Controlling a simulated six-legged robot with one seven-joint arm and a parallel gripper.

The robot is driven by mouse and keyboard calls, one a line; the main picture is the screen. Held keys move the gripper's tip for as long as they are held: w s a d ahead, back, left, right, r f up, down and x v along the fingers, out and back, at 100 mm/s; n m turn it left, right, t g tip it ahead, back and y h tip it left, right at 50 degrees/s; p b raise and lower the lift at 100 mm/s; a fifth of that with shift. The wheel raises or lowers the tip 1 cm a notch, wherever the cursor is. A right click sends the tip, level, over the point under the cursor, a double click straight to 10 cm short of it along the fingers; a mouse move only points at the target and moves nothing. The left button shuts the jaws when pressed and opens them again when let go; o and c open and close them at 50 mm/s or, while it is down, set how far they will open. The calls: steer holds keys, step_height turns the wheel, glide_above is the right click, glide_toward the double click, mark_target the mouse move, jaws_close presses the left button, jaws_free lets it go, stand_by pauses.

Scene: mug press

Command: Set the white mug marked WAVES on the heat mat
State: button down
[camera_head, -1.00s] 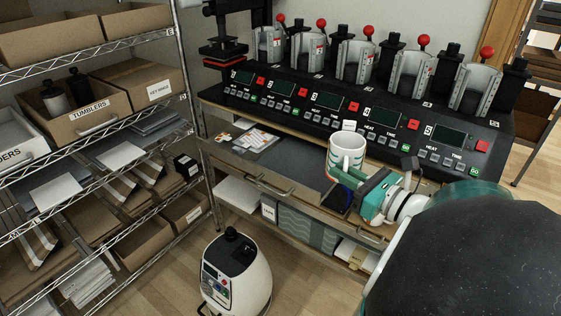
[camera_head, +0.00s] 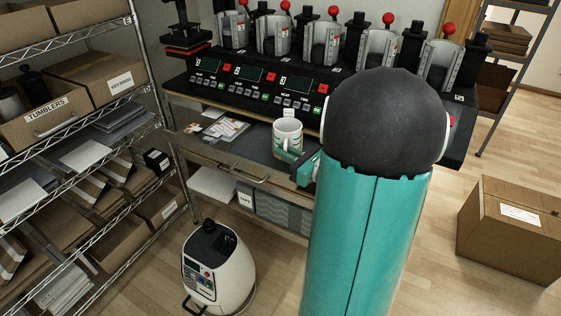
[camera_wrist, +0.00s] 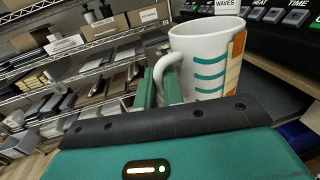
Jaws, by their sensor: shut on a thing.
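The white mug (camera_head: 287,134) has teal wave stripes and an orange-tan patch, the patch showing in the wrist view (camera_wrist: 205,55). A white tag reading WAVES (camera_wrist: 228,6) shows at its rim. My gripper (camera_wrist: 160,88) is shut on the mug at its handle side, and the mug is upright. In the head view my gripper (camera_head: 298,160) is at the mug's lower right, partly hidden by my arm. I cannot tell the gap between mug and mat.
A row of mug presses (camera_head: 275,38) with red knobs and control panels stands behind the mug. Papers (camera_head: 222,130) lie on the bench to the left. A wire shelf with boxes (camera_head: 80,85) is at left. A white canister machine (camera_head: 217,265) and a cardboard box (camera_head: 512,230) stand on the floor.

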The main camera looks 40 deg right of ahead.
steer(key=shift+w+d+f, duration=0.1)
steer(key=shift+w+f, duration=0.35)
steer(key=shift+f, duration=0.1)
steer(key=shift+w+f, duration=0.15)
steer(key=shift+f, duration=0.7)
steer(key=shift+w+f, duration=0.1)
steer(key=shift+f, duration=0.75)
steer(key=shift+f, duration=0.15)
steer(key=c, duration=1.5)
jaws_free()
